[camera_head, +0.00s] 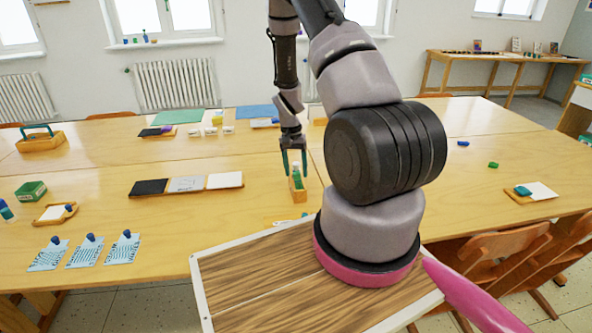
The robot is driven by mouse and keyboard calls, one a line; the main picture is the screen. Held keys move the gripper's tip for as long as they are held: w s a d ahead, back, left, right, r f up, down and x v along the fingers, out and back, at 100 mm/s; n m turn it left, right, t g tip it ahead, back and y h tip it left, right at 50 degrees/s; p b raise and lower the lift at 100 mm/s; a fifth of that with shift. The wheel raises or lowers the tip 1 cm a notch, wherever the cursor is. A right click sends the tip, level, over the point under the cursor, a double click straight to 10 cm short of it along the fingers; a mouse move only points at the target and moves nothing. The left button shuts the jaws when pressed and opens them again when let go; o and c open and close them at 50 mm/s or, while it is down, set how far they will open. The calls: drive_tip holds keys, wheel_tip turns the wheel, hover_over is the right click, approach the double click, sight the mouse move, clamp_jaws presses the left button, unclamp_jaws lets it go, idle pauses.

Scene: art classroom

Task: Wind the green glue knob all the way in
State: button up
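The fingers look spread wider than the glue. I cannot make out contact at this size. The green knob itself is too small to tell apart from the rest of the glue.
A tray with black, grey and white panels (187,184) lies to the left. Blue-patterned cards (86,253) lie front left. A small green block (493,165) is far right. Wooden chairs (490,257) stand front right.

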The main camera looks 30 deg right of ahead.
wheel_tip(320, 180, up, 11)
drive_tip(key=w, duration=0.1)
drive_tip(key=shift+w+a+f, duration=0.2)
drive_tip(key=shift+w, duration=0.05)
idle(0.3)
drive_tip(key=shift+r, duration=0.1)
drive_tip(key=s+a+r+n+t+y, duration=0.1)
drive_tip(key=s+a+r+t, duration=0.15)
drive_tip(key=r, duration=0.95)
drive_tip(key=s+a+r+n+t+y, duration=0.1)
drive_tip(key=s+a+r+t, duration=0.2)
drive_tip(key=r, duration=0.8)
drive_tip(key=s+a+r+n+t, duration=0.1)
drive_tip(key=s+a+r, duration=0.2)
drive_tip(key=s+r, duration=0.3)
drive_tip(key=s+a+r+n+t, duration=0.1)
drive_tip(key=s+a+r+t, duration=0.1)
drive_tip(key=s+r, duration=0.4)
drive_tip(key=s+a, duration=0.1)
drive_tip(key=s, duration=0.3)
drive_tip(key=shift+s+a+y, duration=0.15)
drive_tip(key=shift+a+y, duration=0.05)
drive_tip(key=shift+y, duration=0.1)
drive_tip(key=shift+d, duration=0.1)
